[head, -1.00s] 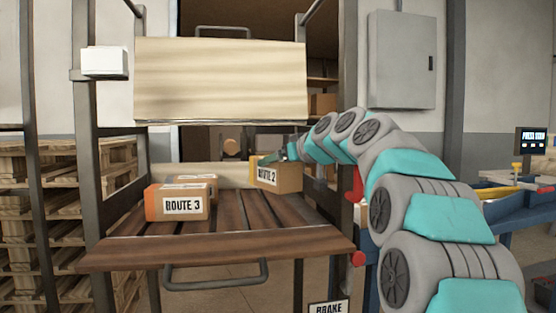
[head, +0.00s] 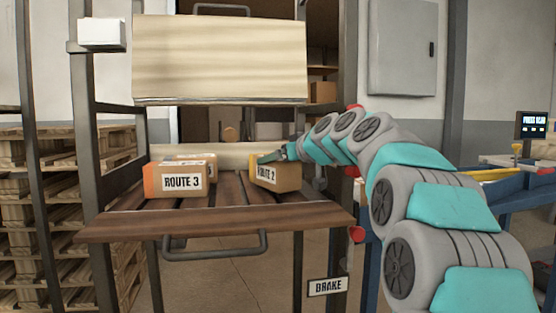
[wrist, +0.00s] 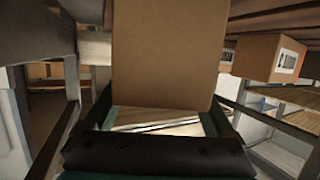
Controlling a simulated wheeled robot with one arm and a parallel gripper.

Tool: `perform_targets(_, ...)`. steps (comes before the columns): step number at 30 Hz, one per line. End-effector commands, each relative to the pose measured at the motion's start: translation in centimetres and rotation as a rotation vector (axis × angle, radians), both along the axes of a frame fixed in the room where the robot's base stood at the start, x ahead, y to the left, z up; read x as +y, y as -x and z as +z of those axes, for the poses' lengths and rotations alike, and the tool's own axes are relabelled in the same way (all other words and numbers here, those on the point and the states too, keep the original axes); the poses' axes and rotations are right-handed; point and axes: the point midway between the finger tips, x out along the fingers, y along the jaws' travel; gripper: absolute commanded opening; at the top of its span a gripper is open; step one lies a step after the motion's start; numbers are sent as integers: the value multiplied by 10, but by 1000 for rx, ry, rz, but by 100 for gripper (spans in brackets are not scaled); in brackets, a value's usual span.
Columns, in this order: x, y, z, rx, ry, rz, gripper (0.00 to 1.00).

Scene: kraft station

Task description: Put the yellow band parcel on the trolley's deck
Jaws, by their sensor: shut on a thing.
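The parcel with the yellow band, labelled ROUTE 2 (head: 279,177), is a brown box, slightly turned and tilted, at the right part of the trolley's wooden deck (head: 228,197). My gripper (head: 284,156) is shut on it from behind and to the right; the fingers are mostly hidden in the head view. In the wrist view the parcel's plain brown side (wrist: 168,55) fills the upper middle, between my gripper's fingers (wrist: 160,112). The parcel's underside is at or just above the deck; I cannot tell whether it touches.
An orange-banded ROUTE 3 parcel (head: 183,181) stands on the deck's left side, with another parcel (head: 197,160) behind it. A pale wooden panel (head: 218,60) hangs above the deck. Trolley posts (head: 348,90) flank it. A BRAKE sign (head: 328,287) hangs at lower right.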

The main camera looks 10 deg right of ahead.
Motion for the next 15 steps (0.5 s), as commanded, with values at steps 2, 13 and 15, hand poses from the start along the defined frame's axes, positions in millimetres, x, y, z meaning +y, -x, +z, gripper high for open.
perform_targets(2,0,0,0,-2,-1,0,0)
perform_targets(13,0,0,-7,-2,-1,0,0)
perform_targets(15,0,0,-8,-2,-1,0,0)
